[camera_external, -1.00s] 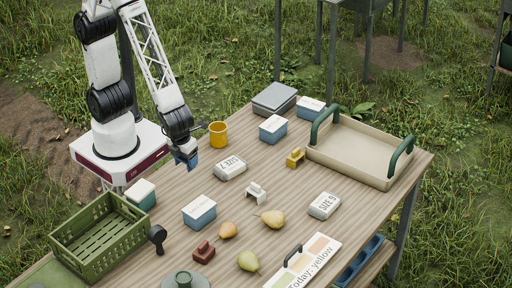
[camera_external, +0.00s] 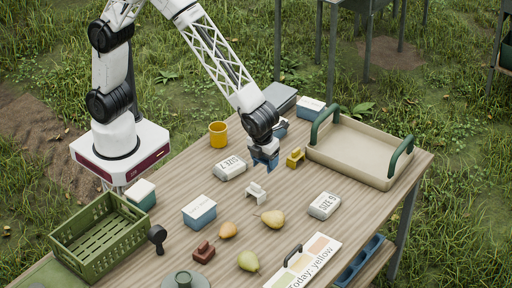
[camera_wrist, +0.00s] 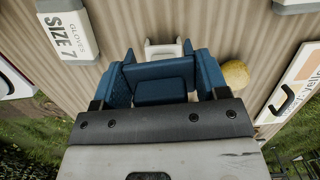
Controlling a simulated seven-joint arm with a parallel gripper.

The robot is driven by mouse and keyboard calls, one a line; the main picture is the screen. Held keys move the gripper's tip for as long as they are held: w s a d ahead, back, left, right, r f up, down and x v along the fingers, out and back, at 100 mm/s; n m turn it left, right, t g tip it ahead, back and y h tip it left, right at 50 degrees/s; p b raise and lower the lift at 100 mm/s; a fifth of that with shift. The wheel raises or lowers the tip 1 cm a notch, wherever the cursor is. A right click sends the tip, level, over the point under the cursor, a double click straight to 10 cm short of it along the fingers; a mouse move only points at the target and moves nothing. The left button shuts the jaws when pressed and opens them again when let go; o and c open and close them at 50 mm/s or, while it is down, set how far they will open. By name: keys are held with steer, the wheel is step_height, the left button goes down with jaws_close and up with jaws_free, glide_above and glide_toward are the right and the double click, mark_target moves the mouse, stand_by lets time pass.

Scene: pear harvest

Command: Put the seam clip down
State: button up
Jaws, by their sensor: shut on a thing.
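My gripper (camera_external: 264,163) is shut on a blue piece, which I take to be the seam clip (camera_wrist: 160,88). In the wrist view it sits between the blue fingers, which partly hide it. The gripper is over the table, left of a yellow clip (camera_external: 295,158) and behind a white clip (camera_external: 257,192). The white clip also shows in the wrist view (camera_wrist: 163,48), just beyond the held piece. A red-brown clip (camera_external: 203,252) lies near the front. I cannot tell how high the held piece is.
A beige tray with green handles (camera_external: 345,160) stands at right, a green crate (camera_external: 97,235) at left. Pears (camera_external: 272,219), glove packs (camera_external: 324,206), boxes (camera_external: 199,211) and a yellow mug (camera_external: 218,134) dot the wooden table (camera_external: 180,175). Bare gaps lie between them.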

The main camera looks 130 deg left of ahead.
steer(key=w+a, duration=1.4)
steer(key=a, duration=0.3)
glide_above(371, 159)
steer(key=shift+w+d+f, duration=0.1)
steer(key=shift+d+f, duration=0.2)
steer(key=shift+f, duration=0.1)
steer(key=shift+f, duration=3)
steer(key=shift+f, duration=1.85)
steer(key=shift+f, duration=0.2)
